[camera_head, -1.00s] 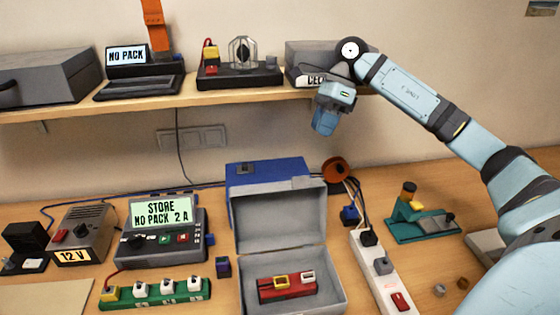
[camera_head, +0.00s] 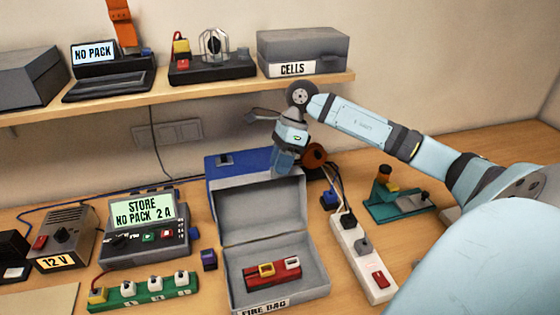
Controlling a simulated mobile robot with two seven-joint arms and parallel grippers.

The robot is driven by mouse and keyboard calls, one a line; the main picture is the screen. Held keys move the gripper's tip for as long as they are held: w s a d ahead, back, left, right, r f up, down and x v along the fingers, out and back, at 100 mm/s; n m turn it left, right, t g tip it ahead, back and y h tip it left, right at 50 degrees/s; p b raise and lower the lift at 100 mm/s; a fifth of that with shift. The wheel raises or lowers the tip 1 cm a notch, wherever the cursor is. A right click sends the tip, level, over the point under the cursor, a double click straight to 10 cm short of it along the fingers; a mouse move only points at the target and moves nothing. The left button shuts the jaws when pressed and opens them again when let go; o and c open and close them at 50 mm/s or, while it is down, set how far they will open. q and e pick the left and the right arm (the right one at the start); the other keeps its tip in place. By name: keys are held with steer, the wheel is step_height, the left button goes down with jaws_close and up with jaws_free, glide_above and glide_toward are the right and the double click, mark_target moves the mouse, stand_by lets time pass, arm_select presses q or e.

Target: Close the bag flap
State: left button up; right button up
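The fire bag (camera_head: 322,277) is a grey open box with a "FIRE BAG" label on its front, standing on the bench. Its flap (camera_head: 262,208) is raised and leans back, grey inside with a blue edge. A red pack (camera_head: 272,273) with yellow and white connectors lies inside the bag. My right gripper (camera_head: 284,162) points down at the upper right edge of the flap. It overlaps that edge in the picture, and I cannot tell if it touches. Its finger gap does not show. My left gripper is not in view.
A charger (camera_head: 145,222) reading "STORE NO PACK 2 A" and a green connector board (camera_head: 143,291) stand left of the bag. A white power strip (camera_head: 361,258) and a teal stand (camera_head: 400,204) are on the right. The shelf (camera_head: 205,95) holds a "CELLS" box (camera_head: 306,50).

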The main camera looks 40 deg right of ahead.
steer(key=shift+a+f, duration=0.15)
steer(key=shift+f, duration=0.15)
jaws_close()
